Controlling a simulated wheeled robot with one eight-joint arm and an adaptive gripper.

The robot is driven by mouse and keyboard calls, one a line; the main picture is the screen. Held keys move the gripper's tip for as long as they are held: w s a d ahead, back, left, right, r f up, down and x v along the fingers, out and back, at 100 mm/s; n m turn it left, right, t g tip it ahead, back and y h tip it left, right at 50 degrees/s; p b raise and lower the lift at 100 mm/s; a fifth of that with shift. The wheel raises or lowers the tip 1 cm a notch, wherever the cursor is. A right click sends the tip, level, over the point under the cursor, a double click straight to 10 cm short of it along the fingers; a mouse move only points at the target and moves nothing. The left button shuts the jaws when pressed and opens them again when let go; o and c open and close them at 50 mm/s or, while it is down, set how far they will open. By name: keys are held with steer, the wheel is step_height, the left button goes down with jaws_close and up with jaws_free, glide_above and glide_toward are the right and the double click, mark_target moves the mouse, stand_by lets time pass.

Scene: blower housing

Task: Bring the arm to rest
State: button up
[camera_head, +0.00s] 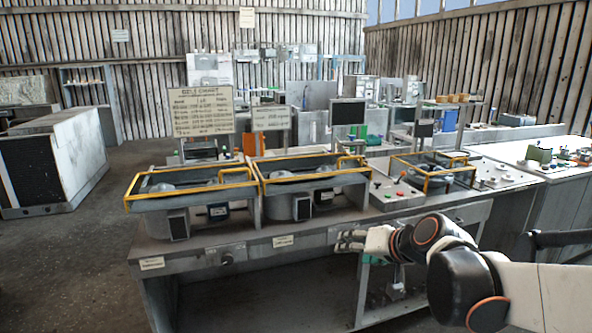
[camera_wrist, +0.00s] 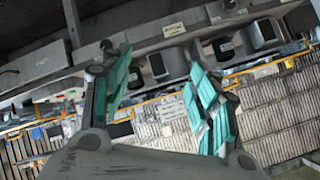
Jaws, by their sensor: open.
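My arm comes in from the lower right of the head view, with white links and black joints ringed in orange. My gripper (camera_head: 347,240) points left in front of the workbench's front edge (camera_head: 300,230). In the wrist view my gripper (camera_wrist: 160,88) shows two teal-padded fingers spread wide apart, with nothing between them. The bench and its machines appear upside down beyond the fingers there. I cannot tell the exact gap between my gripper and the bench edge.
Two yellow-framed blower housings (camera_head: 190,184) (camera_head: 312,172) stand on the bench, with a third yellow-framed unit (camera_head: 434,170) to the right. A belt chart sign (camera_head: 201,111) stands behind. A white side table (camera_head: 540,160) is at right. Open floor (camera_head: 60,260) lies at left.

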steer(key=s+d+f+n+g+h, duration=0.1)
steer(key=s+d+f+h, duration=0.15)
steer(key=s, duration=0.95)
steer(key=s+d+f+n+g+h, duration=0.1)
steer(key=s+d+g+h, duration=0.15)
steer(key=s, duration=0.95)
steer(key=w+a+r+m+t+y+p, duration=0.1)
steer(key=w+m+t+y, duration=0.15)
steer(key=w, duration=0.85)
steer(key=w+a+m+t+y, duration=0.15)
steer(key=w+m, duration=0.25)
steer(key=w, duration=0.8)
steer(key=w+a+r+m+t+y+p, duration=0.15)
steer(key=w+m, duration=0.25)
steer(key=w, duration=0.7)
steer(key=w+d+f+m+t+y, duration=0.15)
steer(key=w+d+f+m, duration=0.3)
steer(key=w+f, duration=0.55)
steer(key=w+d+f+m+t+h+p, duration=0.1)
steer(key=w+d+f+m+t, duration=0.15)
steer(key=f, duration=0.35)
steer(key=w+d+f+m+t, duration=0.1)
steer(key=d+f+m, duration=0.1)
steer(key=f+m, duration=0.25)
steer(key=b+x, duration=0.3)
steer(key=x, duration=1)
steer(key=shift+a+f, duration=0.25)
steer(key=shift+f, duration=0.1)
steer(key=shift+w, duration=0.1)
